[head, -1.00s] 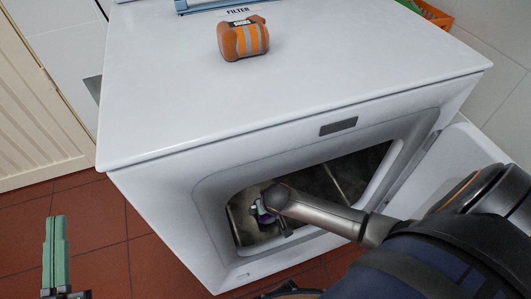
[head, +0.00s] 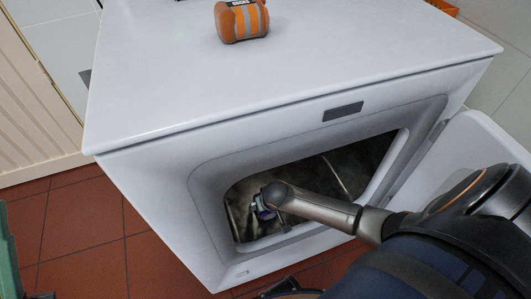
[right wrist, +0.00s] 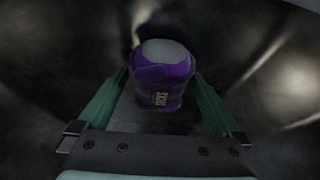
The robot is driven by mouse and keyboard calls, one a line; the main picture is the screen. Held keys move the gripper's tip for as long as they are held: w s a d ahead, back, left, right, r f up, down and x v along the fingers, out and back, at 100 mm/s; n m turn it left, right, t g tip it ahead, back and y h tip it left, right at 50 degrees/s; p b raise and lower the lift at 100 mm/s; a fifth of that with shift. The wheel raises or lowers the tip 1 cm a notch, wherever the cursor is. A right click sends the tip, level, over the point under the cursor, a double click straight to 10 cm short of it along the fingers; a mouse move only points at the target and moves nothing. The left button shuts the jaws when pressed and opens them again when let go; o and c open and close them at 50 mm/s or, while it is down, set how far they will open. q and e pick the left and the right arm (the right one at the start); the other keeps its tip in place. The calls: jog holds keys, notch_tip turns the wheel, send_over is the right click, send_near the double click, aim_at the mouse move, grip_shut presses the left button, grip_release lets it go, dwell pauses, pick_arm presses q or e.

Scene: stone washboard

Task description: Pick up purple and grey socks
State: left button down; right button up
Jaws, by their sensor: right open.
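The purple and grey socks (right wrist: 165,88), a rolled bundle with a grey top and lettering reading "SOCKS", lie inside the machine's drum in the right wrist view. My right gripper (right wrist: 160,74) is open, with its green fingers on either side of the bundle. Whether the fingers touch it is unclear. My left gripper (head: 9,255) is cut off at the left edge, away from the machine.
The white front-loading machine (head: 290,85) has its door (head: 470,150) open to the right, beside my right arm. An orange and grey rolled bundle (head: 241,20) sits on its top. The opening's rim surrounds my right wrist. Red tiled floor (head: 80,225) is clear at left.

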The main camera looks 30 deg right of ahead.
jog(key=shift+c, duration=0.4)
jog(key=c, duration=1.3)
jog(key=shift+r, duration=0.1)
jog(key=shift+c, duration=0.2)
